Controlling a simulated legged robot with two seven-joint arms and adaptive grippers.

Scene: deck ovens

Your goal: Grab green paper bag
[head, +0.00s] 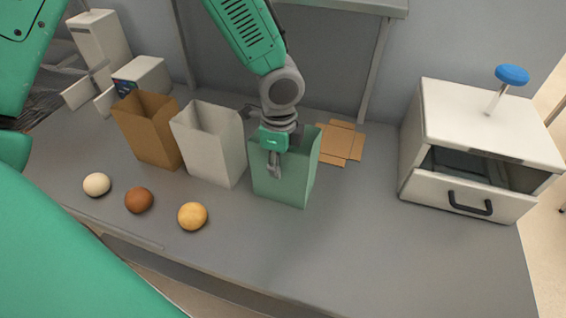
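The green paper bag (288,183) stands upright and open-topped on the grey counter, right of the white bag. My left gripper (274,166) points down at the bag's rim. A finger shows in front of the upper part of the near wall, overlapping it in the picture. The other finger does not show clearly, so I cannot tell whether the fingers are closed on the wall. The gripper hides part of the bag's rim and opening. My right gripper is not in view.
A white paper bag (212,150) and a brown paper bag (150,135) stand to the left. Three round buns (138,200) lie in front. Flat cardboard (342,143) lies behind right. A white box with a partly open drawer (470,190) stands right. The front-right counter is clear.

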